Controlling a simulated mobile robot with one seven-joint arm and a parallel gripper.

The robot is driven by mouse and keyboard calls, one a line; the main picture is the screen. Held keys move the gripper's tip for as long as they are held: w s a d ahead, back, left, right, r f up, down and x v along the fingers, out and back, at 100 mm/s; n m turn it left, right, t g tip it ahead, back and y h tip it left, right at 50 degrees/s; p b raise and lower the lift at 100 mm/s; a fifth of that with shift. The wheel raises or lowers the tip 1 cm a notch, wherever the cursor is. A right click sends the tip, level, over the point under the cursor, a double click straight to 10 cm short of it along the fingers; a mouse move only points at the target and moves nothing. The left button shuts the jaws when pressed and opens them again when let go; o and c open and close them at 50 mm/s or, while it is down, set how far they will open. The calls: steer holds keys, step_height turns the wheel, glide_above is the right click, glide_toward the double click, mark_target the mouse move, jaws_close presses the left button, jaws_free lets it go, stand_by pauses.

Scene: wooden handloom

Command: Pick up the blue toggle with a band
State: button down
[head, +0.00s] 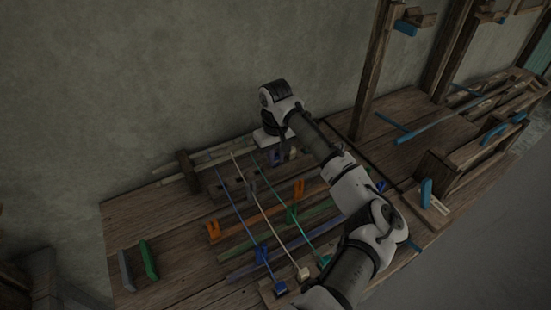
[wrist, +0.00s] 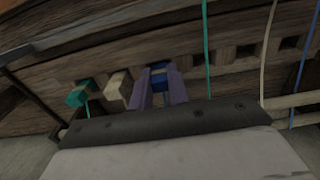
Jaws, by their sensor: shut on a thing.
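My gripper (wrist: 159,86) has two purple fingers, seen in the wrist view, and they are closed around a small blue toggle (wrist: 157,76). The toggle sits between the fingertips against a wooden beam with square holes; whether it is clear of the beam I cannot tell.
A teal toggle (wrist: 79,93) and a cream toggle (wrist: 117,90) are close beside my gripper. A teal cord (wrist: 207,50), a cream cord (wrist: 268,48) and a blue cord (wrist: 304,66) are stretched nearby. A wooden post (head: 372,70) rises right of my arm.

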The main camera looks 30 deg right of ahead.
mark_target(276, 155)
step_height(276, 155, up, 19)
steer(key=b, duration=0.2)
steer(key=shift+f+b, duration=0.15)
steer(key=shift+b, duration=0.25)
